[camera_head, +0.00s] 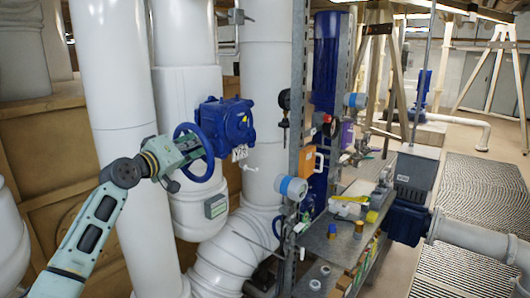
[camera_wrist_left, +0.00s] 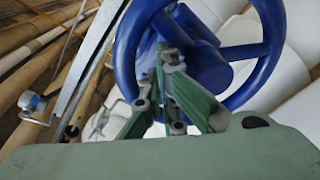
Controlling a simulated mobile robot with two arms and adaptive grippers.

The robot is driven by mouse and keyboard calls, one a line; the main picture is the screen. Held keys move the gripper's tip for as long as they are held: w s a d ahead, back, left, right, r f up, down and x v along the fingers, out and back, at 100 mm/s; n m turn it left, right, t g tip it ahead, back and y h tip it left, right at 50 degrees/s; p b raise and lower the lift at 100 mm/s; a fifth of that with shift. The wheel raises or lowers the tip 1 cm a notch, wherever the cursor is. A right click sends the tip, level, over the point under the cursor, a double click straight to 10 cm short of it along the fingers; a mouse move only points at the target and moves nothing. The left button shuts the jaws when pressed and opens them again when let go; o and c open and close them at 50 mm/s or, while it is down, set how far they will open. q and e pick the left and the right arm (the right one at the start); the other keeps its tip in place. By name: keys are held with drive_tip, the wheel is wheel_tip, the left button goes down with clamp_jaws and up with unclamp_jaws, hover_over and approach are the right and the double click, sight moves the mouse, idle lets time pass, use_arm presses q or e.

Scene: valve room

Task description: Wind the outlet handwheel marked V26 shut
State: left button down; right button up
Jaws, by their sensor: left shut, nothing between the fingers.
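The blue handwheel (camera_head: 209,152) stands upright on a blue valve body (camera_head: 232,120) in front of white pipes. A white tag (camera_head: 240,153) reading V26 hangs beside it. My left gripper (camera_head: 188,150) comes in from the left and is at the wheel's face, shut with nothing between its fingers. In the left wrist view the fingers (camera_wrist_left: 166,62) come together in front of the lower left part of the wheel (camera_wrist_left: 273,40), near its hub and a spoke. I cannot tell whether they touch it. My right gripper is not in view.
Thick white pipes (camera_head: 110,70) stand close behind and beside the wheel. A round gauge-like instrument (camera_head: 291,188) and a metal post (camera_head: 297,100) are to the right. A bench (camera_head: 335,250) holds small items. Floor grating (camera_head: 480,190) is free at the far right.

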use_arm(q)
drive_tip(key=shift+s+d+f, duration=0.45)
drive_tip(key=shift+f, duration=0.3)
drive_tip(key=shift+s+d+f, duration=0.1)
drive_tip(key=shift+d+f, duration=0.1)
drive_tip(key=shift+f, duration=0.7)
